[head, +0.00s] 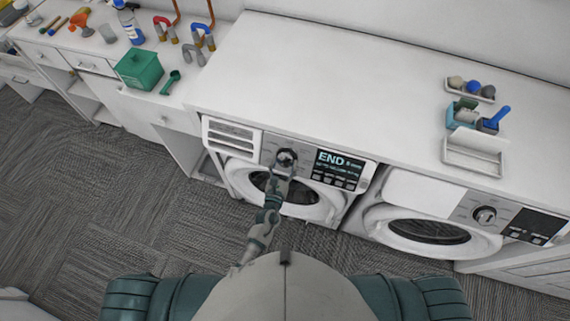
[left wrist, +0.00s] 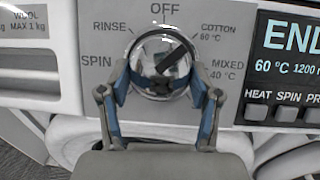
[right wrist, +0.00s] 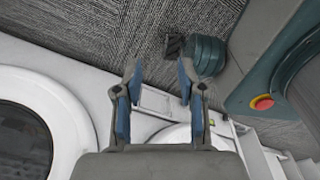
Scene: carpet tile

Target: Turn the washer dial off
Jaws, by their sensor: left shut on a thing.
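The washer dial (left wrist: 160,50) is a round chrome knob on the left washer's panel, ringed by printed labels. OFF is at the top, RINSE and SPIN on the left, COTTON 60 °C and MIXED 40 °C on the right. A dark bar on the dial slants to the upper right, toward COTTON. My left gripper (left wrist: 163,80) is shut on the dial, one finger at each side; its fingers hide the dial's lower edge. In the head view my left gripper (head: 284,167) reaches the panel. My right gripper (right wrist: 158,80) is open and empty, away from the dial.
The lit display (head: 340,168) beside the dial reads END. A second washer (head: 430,225) with its own dial (head: 485,215) stands to the right. The white countertop (head: 330,85) above is mostly clear. A green box (head: 139,70) and scoop (head: 171,82) lie at the left.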

